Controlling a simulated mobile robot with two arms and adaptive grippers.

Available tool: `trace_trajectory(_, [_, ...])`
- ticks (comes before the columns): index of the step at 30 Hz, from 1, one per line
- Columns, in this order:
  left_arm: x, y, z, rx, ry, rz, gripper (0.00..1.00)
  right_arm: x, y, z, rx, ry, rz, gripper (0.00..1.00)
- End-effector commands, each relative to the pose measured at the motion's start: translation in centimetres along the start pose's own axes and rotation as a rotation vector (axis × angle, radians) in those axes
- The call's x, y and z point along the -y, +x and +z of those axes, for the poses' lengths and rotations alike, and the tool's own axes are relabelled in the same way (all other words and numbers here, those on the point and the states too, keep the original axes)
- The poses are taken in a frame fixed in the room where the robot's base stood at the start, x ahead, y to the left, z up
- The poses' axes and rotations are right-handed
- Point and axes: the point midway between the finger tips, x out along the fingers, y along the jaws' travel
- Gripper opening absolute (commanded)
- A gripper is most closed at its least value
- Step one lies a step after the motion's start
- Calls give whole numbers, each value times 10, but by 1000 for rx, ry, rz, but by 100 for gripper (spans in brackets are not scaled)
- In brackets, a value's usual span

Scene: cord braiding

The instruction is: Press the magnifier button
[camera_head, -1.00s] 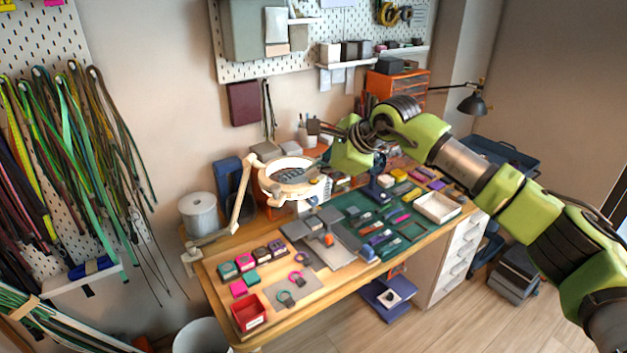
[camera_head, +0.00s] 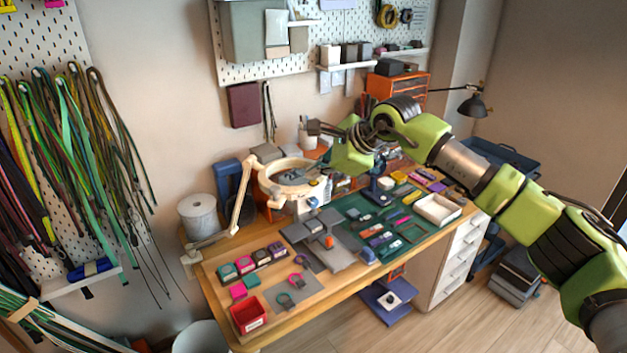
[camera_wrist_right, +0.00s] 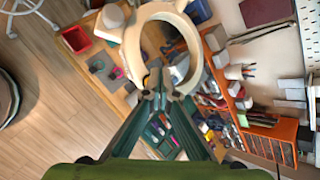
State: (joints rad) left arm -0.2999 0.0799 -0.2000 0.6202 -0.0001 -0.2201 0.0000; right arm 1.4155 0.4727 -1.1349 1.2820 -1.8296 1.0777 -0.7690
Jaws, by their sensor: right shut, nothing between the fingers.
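The magnifier (camera_head: 262,181) is a cream ring on a jointed arm clamped at the bench's left end. Its ring also shows large in the right wrist view (camera_wrist_right: 116,36). My right gripper (camera_wrist_right: 156,80) is shut and empty, its fingertips at the near side of the ring. I cannot tell whether they touch it. In the head view the green right wrist is just right of the ring, and the fingertips are hard to make out. I cannot make out the button clearly; the fingers may hide it. My left gripper is not in view.
The wooden bench (camera_head: 318,293) holds a red bin (camera_head: 249,316), a green mat, a white tray (camera_head: 437,208) and several small coloured pieces. A spool (camera_head: 198,216) stands at its left end. Cords hang on the left wall. An orange drawer unit (camera_head: 398,87) is at the back.

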Motion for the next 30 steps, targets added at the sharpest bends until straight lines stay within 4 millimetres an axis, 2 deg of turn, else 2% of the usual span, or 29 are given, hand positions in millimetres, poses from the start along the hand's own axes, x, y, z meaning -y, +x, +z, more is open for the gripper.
trace_trajectory(17, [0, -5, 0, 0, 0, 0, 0, 8, -10, 7, 2, 0, -2, 0])
trace_trajectory(30, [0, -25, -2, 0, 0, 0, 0, 29, -39, 29, 3, 0, -2, 0])
